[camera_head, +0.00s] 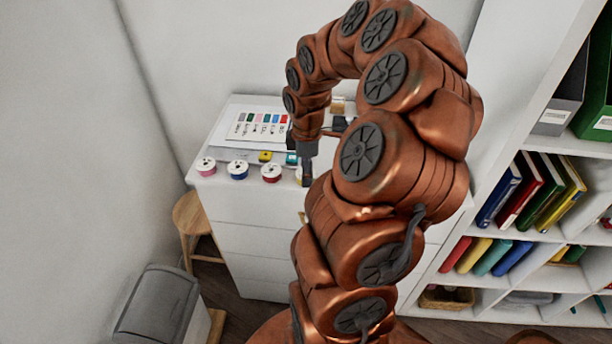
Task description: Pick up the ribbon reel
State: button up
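Several small ribbon reels stand in a row along the front edge of the white cabinet top (222,183). From the left they are a pink reel (205,167), a blue reel (238,170), a red reel (271,173) and a yellowish reel (298,174) mostly hidden by my gripper.
A printed colour chart (250,124) lies at the back of the cabinet top. A yellow item (265,157) and a teal item (291,159) sit behind the reels. A shelf of books (530,190) stands right, a wooden stool (192,222) and grey bin (160,305) left. My arm hides the cabinet's right side.

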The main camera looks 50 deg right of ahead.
jog(key=c, duration=0.5)
jog(key=shift+r, duration=0.15)
